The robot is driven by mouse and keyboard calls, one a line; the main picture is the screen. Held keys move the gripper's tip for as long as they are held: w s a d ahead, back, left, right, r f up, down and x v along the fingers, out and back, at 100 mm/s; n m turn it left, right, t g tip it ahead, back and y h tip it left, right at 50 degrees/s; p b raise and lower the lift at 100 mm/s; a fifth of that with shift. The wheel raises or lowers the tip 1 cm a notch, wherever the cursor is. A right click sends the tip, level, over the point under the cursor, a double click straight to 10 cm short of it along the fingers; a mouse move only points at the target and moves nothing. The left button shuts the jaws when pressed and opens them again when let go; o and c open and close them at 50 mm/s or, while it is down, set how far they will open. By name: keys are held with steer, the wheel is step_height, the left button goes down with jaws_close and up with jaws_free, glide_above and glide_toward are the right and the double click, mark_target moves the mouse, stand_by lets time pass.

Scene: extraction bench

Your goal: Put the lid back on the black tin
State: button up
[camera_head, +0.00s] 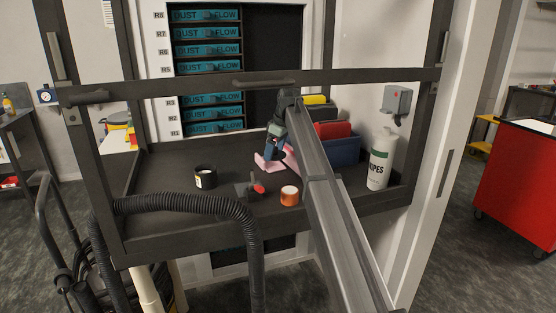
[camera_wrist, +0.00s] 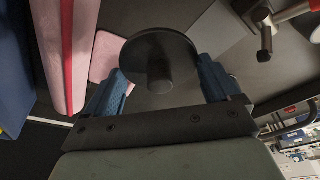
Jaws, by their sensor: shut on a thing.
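The black tin (camera_head: 205,181) stands upright at the left of the tray-like bench in the head view. Its top looks open, with a pale rim or inside and a small light label on its side. My gripper (camera_head: 271,156) is over the pink piece to the right of the tin, apart from it. In the wrist view my gripper (camera_wrist: 164,88) is shut on the lid (camera_wrist: 160,50), a round black disc with a knob at its middle. The blue fingers hold it at its two sides. I cannot make out the lid in the head view.
A pink piece (camera_head: 264,163) lies below my gripper. A blue bin (camera_head: 344,153) and a white wipes canister (camera_head: 378,165) stand right. A frame bar (camera_head: 190,87) crosses the bench opening.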

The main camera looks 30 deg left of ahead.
steer(key=s+a+r, duration=0.2)
steer(key=s+a, duration=0.5)
steer(key=a, duration=0.3)
steer(key=s+a+r+n, duration=0.1)
steer(key=s+a+r, duration=0.1)
steer(key=s+a, duration=0.5)
steer(key=a, duration=0.4)
steer(key=shift+s+r, duration=0.2)
steer(key=shift+s, duration=0.15)
steer(key=shift+f, duration=0.1)
steer(key=shift+f, duration=3.05)
steer(key=shift+f, duration=0.15)
steer(key=o, duration=0.7)
steer(key=shift+o, duration=0.2)
